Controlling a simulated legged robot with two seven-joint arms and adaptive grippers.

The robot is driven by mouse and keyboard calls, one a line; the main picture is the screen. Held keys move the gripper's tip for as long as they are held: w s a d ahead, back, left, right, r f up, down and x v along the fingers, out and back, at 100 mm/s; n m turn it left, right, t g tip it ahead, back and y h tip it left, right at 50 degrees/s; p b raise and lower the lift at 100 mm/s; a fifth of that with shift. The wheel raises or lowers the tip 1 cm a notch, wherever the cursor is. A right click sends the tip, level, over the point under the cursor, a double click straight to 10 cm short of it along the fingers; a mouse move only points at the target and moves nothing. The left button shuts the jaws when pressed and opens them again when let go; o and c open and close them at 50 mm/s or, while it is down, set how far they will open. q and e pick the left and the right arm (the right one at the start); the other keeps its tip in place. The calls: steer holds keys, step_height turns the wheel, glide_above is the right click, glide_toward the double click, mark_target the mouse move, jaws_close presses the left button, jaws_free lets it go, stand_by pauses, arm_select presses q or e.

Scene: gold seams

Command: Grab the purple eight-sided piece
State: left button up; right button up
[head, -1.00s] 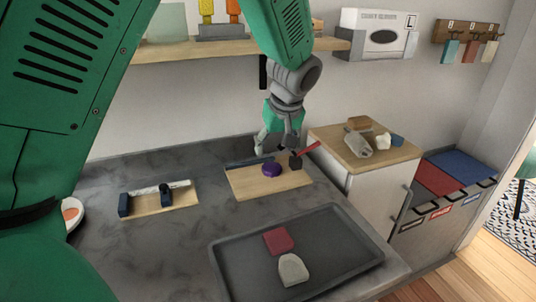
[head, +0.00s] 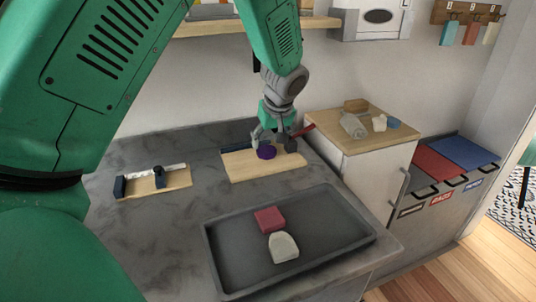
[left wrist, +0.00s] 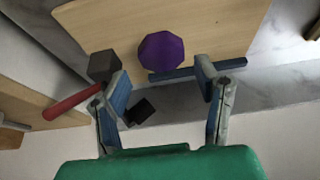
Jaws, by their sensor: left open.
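The purple eight-sided piece (head: 267,152) lies on a light wooden board (head: 245,169) on the grey counter. In the left wrist view the purple piece (left wrist: 161,51) sits just beyond the fingertips, near the middle of the gap between them. I cannot tell the exact height of the fingers above the piece. My right gripper is not in view.
A dark block (left wrist: 103,66) and red-handled tool (left wrist: 72,102) lie beside the piece; a blue bar (left wrist: 185,73) lies along the board's edge. A grey tray (head: 222,262) holds a red (head: 269,219) and a whitish piece (head: 283,247).

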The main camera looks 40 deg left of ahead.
mark_target(266, 149)
arm_select(q)
steer(key=x, duration=0.4)
steer(key=shift+b, duration=0.3)
steer(key=shift+s+a+f, duration=0.1)
steer(key=shift+a, duration=0.3)
steer(key=shift+d, duration=0.25)
steer(key=c, duration=1)
steer(key=shift+d, duration=0.2)
steer(key=shift+a, duration=0.15)
